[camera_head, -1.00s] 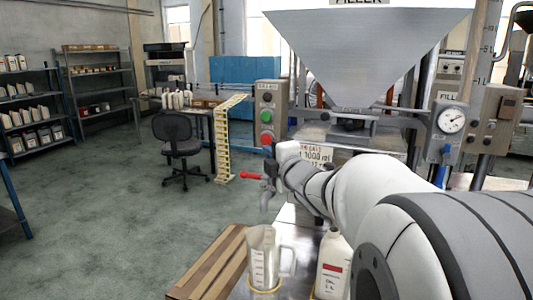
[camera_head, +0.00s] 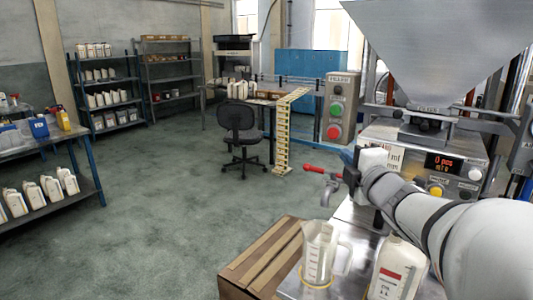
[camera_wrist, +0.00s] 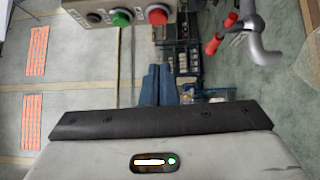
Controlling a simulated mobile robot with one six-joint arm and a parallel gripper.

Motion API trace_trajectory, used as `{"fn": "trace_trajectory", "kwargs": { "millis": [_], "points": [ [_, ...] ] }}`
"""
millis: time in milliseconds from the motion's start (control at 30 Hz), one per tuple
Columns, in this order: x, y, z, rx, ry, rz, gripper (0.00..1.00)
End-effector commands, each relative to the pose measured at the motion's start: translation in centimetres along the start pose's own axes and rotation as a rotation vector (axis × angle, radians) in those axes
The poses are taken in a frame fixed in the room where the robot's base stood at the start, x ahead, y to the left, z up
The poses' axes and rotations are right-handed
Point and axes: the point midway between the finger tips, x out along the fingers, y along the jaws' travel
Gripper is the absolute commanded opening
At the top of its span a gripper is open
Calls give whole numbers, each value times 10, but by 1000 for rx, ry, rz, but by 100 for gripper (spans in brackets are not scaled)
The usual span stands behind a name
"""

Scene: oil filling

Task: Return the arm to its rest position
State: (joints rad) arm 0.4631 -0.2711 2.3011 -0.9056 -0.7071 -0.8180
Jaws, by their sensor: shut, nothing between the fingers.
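My arm comes in from the right in the head view, beside the filling machine (camera_head: 405,140). My gripper (camera_head: 347,154) is at the arm's far end, beside the red-handled tap (camera_head: 323,172); whether they touch is unclear. In the wrist view the blue fingers of my gripper (camera_wrist: 159,70) are together with nothing between them. The tap also shows there at the upper right (camera_wrist: 256,45), apart from the fingers. The clear measuring jug (camera_head: 318,255) stands on the metal surface below the tap. A white bottle with a red label (camera_head: 397,270) stands right of it, partly cut off.
The machine's button box (camera_head: 338,108) stands close behind my gripper. A wooden slatted crate (camera_head: 262,262) is left of the jug. A black office chair (camera_head: 240,135) and shelves (camera_head: 105,88) stand farther back. A table with bottles (camera_head: 45,150) is at the left. The floor between is clear.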

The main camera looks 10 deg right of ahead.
Motion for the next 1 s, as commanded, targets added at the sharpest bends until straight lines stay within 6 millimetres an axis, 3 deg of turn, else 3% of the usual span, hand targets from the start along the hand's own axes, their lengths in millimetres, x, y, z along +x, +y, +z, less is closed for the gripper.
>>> {"fn": "trace_trajectory", "kwargs": {
  "millis": [167, 367, 567, 700, 900, 1000],
  "points": [
    [-1, -9, 2, 100, -67, -50, 0],
    [-20, -53, 2, 466, -304, -239, 0],
    [-70, -118, -26, 874, -584, -497, 0],
    [-119, -157, -63, 1116, -786, -703, 0],
    [-181, -185, -112, 1313, -1014, -946, 0],
    [-198, -190, -124, 1350, -1077, -1013, 0]
  ]
}}
